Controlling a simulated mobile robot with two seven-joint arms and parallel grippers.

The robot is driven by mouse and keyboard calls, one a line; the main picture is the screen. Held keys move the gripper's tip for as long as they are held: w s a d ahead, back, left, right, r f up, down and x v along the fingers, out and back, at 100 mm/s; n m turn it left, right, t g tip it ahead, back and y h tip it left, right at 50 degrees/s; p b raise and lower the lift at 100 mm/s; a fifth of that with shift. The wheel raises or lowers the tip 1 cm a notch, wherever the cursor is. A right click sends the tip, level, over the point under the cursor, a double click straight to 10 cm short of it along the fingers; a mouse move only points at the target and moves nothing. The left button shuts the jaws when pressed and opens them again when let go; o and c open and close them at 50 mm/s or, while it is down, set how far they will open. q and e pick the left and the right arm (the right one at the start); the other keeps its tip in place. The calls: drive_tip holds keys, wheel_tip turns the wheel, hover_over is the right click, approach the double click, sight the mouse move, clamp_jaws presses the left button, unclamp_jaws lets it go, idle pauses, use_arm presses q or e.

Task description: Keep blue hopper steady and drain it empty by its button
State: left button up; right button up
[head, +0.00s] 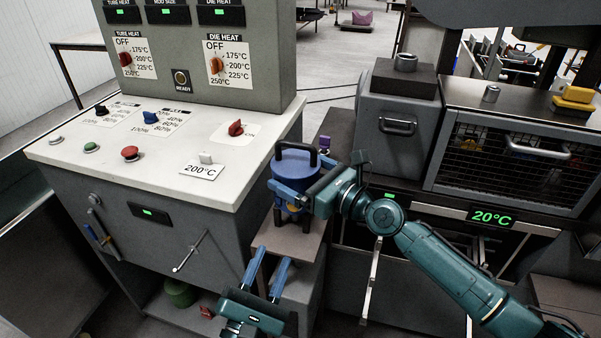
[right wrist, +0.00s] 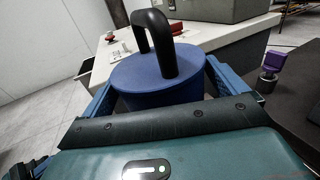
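The blue hopper (head: 297,167), a round tub with a black loop handle, stands upright on a brown-topped stand (head: 291,238) in the head view. It also fills the middle of the right wrist view (right wrist: 160,78). My right gripper (head: 296,190) has one blue finger on each side of the hopper, against its wall, and looks shut on it. A small yellow part (head: 292,207), perhaps the button, shows low on the hopper's front; it is partly hidden. My left gripper (head: 268,268) is open and empty, below and in front of the hopper, apart from it.
A control cabinet (head: 150,170) with knobs and buttons stands left of the hopper. A grey oven (head: 500,150) with a mesh door and 20°C display stands right. A small purple-topped item (head: 325,144) is behind the hopper. A lever (head: 190,252) sticks out of the cabinet front.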

drive_tip(key=c, duration=1.4)
drive_tip(key=shift+c, duration=0.2)
use_arm(q)
clamp_jaws()
idle(1.2)
